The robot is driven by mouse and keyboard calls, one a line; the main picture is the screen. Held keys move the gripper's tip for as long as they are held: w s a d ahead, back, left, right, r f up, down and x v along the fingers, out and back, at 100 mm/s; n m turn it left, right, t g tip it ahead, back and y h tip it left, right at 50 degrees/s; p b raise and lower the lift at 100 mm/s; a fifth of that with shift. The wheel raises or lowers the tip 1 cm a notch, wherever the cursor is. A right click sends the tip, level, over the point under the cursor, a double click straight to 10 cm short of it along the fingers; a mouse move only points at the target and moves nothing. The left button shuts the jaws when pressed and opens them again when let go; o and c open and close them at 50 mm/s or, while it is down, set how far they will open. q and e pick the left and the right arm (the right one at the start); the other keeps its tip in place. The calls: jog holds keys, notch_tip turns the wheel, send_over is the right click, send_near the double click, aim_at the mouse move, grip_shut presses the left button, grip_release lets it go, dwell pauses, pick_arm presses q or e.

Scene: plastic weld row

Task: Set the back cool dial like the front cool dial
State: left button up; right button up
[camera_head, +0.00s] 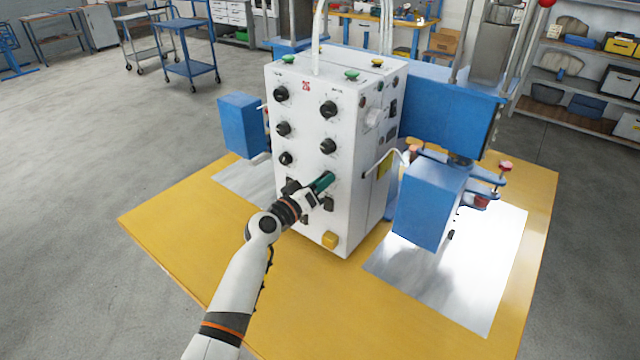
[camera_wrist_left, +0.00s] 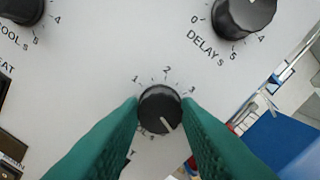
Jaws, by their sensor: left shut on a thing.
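A white control box (camera_head: 312,215) carries two columns of black dials. My left gripper (camera_head: 322,182), with teal fingers, is shut on the lowest dial of the right column. In the left wrist view this held dial (camera_wrist_left: 160,107) sits between both fingertips, with 1, 2, 3 around its upper side. Its white pointer mark points down and slightly right; its label is mostly hidden, with an S at its end. The lowest left-column dial (camera_head: 286,158) also shows in the wrist view's upper left corner (camera_wrist_left: 22,8), labelled "...OOL S"; its pointer cannot be read. My right gripper is not in view.
A dial labelled "DELAY S" (camera_wrist_left: 243,14) lies above the held one. Black switches (camera_head: 329,204) and a yellow button (camera_head: 330,240) lie below. Blue machine blocks (camera_head: 241,125) (camera_head: 428,205) flank the box on a yellow platform (camera_head: 185,220). Open floor lies left.

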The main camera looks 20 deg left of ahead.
pick_arm(q)
jog(key=shift+n+p, duration=1.6)
jog(key=shift+n, duration=6.3)
jog(key=o, duration=1)
jog(key=shift+c, duration=0.2)
